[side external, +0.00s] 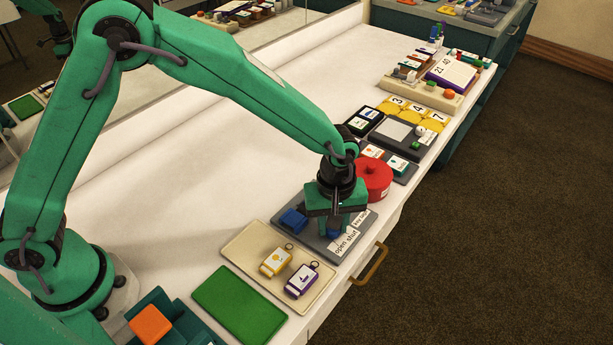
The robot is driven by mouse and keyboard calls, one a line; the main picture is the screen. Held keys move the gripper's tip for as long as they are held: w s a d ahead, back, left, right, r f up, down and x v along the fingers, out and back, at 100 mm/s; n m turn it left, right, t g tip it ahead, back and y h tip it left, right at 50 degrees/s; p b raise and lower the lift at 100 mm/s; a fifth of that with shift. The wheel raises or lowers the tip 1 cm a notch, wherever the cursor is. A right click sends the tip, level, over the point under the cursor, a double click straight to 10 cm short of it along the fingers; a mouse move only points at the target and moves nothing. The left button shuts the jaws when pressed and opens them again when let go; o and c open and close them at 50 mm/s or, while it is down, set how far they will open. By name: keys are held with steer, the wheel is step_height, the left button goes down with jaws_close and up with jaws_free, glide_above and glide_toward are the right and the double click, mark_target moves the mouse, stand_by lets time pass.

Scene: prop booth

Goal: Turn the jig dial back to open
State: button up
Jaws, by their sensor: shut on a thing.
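The jig is a grey plate (312,237) near the table's front edge, with a blue block (293,219) at its left. White labels on its front read "open" and "shut" (346,242). My gripper (333,226) points down over the right part of the plate, its green body hiding much of what is below. It is shut on the blue dial (334,230), of which only a little shows between and below the fingers. Which label the dial points to cannot be told.
A red ring (373,178) stands close behind my gripper. A beige tray (246,268) with a yellow tag (275,261) and a purple tag (301,280) lies left of the jig. A drawer handle (370,264) juts out below. The white table behind is clear.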

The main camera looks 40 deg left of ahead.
steer(key=m, duration=1.3)
steer(key=shift+m, duration=2.1)
steer(key=o, duration=1)
steer(key=shift+c, duration=0.2)
steer(key=shift+r, duration=0.1)
